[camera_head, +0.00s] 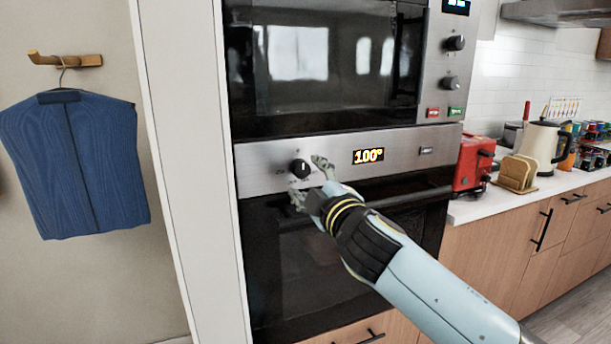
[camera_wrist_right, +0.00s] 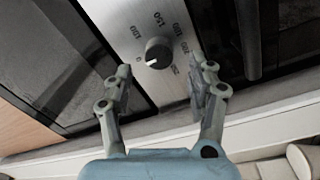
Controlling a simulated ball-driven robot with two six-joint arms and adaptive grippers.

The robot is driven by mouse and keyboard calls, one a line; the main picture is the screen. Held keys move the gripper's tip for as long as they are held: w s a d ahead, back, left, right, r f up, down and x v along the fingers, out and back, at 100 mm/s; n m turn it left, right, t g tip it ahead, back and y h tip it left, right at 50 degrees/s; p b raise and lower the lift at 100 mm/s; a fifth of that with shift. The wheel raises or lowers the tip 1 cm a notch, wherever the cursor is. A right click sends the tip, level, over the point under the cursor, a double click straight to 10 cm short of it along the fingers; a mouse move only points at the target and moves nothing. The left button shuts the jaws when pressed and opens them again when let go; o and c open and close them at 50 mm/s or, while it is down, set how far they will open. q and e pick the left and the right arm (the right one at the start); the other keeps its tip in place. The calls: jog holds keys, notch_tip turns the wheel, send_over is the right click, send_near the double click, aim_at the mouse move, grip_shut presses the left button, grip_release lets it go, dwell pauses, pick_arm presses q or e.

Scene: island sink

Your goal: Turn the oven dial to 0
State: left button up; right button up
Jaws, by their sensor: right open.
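The oven dial (camera_head: 300,168) is a round black knob on the steel oven panel (camera_head: 262,165), with a white pointer mark pointing up in the head view. The orange display (camera_head: 368,156) reads 100°. In the right wrist view the dial (camera_wrist_right: 158,52) has printed numbers around it, and its white mark points to the lower left. My right gripper (camera_head: 311,180) is open and empty just in front of the dial. In the wrist view its fingers (camera_wrist_right: 159,90) spread to either side below the dial; I see no clear contact. My left gripper is not in view.
The oven door handle (camera_head: 410,197) runs below the panel. A microwave (camera_head: 448,75) with two knobs and red and green buttons sits above. A red toaster (camera_head: 473,163) and a kettle (camera_head: 541,143) stand on the right counter. A blue garment (camera_head: 75,165) hangs at left.

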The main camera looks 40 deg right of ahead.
jog(key=v, duration=0.8)
jog(key=shift+s, duration=0.35)
jog(key=s+f+m+g+y+b, duration=0.1)
jog(key=s+f+g+b, duration=0.15)
jog(key=f, duration=1.25)
jog(key=s+f+m+g+b, duration=0.1)
jog(key=s+f+g+b, duration=0.2)
jog(key=f, duration=1.1)
jog(key=s+f+m+g+y+b, duration=0.1)
jog(key=s+f+g+b, duration=0.3)
jog(key=f, duration=1.1)
jog(key=s+f+m+g+y, duration=0.1)
jog(key=s+f+m+g, duration=0.25)
jog(key=s+f, duration=1.15)
jog(key=s+a+f+m+g, duration=0.1)
jog(key=s+f+g, duration=0.1)
jog(key=s, duration=0.7)
jog(key=s+a+f+m+g+y, duration=0.1)
jog(key=s+f+m+g, duration=0.1)
jog(key=s+f, duration=0.3)
jog(key=s, duration=0.4)
jog(key=shift+s, duration=0.35)
